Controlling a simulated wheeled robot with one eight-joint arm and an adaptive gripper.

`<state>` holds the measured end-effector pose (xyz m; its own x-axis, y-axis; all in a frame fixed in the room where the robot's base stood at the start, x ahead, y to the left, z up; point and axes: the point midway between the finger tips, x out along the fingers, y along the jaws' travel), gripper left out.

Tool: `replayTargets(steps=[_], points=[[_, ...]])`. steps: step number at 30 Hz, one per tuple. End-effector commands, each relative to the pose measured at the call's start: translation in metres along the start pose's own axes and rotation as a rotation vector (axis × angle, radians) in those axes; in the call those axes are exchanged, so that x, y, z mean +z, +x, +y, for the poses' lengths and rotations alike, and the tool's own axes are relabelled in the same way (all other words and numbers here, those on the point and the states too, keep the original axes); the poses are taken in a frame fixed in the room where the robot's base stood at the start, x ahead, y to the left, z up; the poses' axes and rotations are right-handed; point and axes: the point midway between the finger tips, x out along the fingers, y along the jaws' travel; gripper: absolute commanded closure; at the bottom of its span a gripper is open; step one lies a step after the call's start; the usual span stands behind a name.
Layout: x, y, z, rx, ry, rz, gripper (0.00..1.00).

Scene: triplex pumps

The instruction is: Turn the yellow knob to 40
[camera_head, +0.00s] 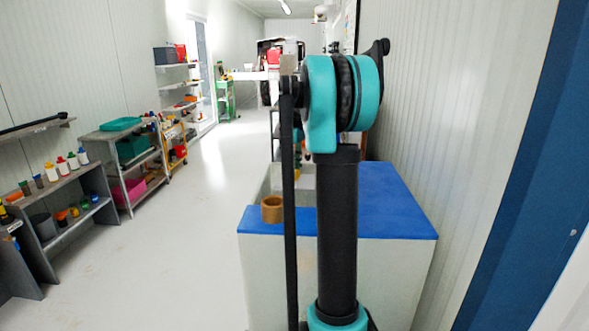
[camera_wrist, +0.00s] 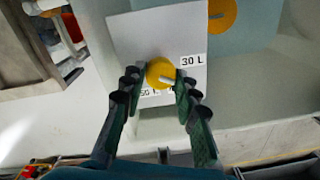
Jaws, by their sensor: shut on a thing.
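The round yellow knob (camera_wrist: 158,71) sits on a pale grey panel (camera_wrist: 128,40) in the middle of the wrist view. My gripper (camera_wrist: 160,81) is shut on the knob, with one dark finger at its left and one at its right. A pale pointer mark shows on the knob's lower right part. A "30 L" label (camera_wrist: 192,60) lies right of the knob. A label reading about "50 L" (camera_wrist: 149,92) lies below it, partly covered. Another label between them is mostly hidden by the right finger. In the head view the knob and gripper are hidden.
A second yellow-orange round part (camera_wrist: 222,14) shows at the top of the wrist view. In the head view, a blue-topped counter (camera_head: 395,205) carries a brown ring-shaped item (camera_head: 271,209). Shelves (camera_head: 128,160) line the left wall, with open floor (camera_head: 190,240) between.

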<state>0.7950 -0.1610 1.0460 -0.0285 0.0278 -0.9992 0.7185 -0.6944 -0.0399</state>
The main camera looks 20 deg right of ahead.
Motion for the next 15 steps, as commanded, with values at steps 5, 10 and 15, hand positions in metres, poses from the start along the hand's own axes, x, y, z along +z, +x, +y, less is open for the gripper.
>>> replayTargets(steps=[5, 10, 15], points=[[0.0003, -0.0003, 0.0009, 0.001, 0.162, 0.007, 0.99], [0.0006, -0.0003, 0.0012, 0.002, 0.296, 0.012, 0.99], [0.0008, -0.0003, 0.0014, 0.002, 0.401, 0.016, 0.99]])
